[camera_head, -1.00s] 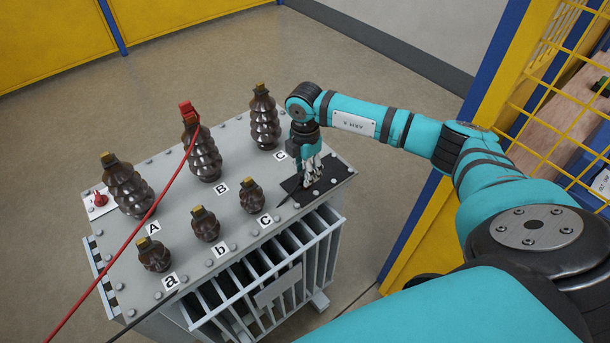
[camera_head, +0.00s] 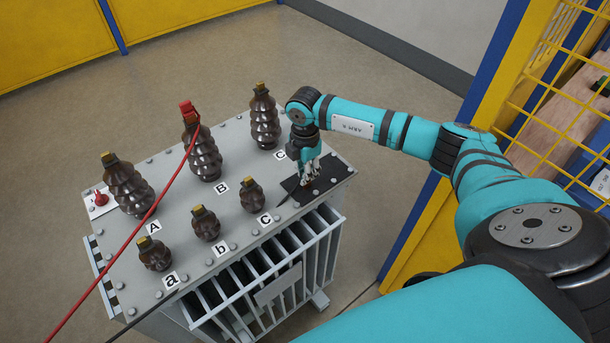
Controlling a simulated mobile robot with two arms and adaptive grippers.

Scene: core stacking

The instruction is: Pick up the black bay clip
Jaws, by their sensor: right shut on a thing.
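My right gripper (camera_head: 309,178) points down over the black mat (camera_head: 325,183) at the right end of the grey transformer top (camera_head: 232,160). Its fingers are shut on the black bay clip, low at the mat. The clip is mostly hidden by the fingers and is dark against the dark mat, so its outline cannot be made out. A thin black tip shows at the mat's left corner. My left gripper is not in view.
Tall brown insulators, one (camera_head: 264,118) near my right gripper, and shorter ones, one (camera_head: 252,195) marked c, stand on the transformer. A red clip (camera_head: 188,112) with a red cable sits on the middle tall one. A yellow mesh fence (camera_head: 555,75) stands at right.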

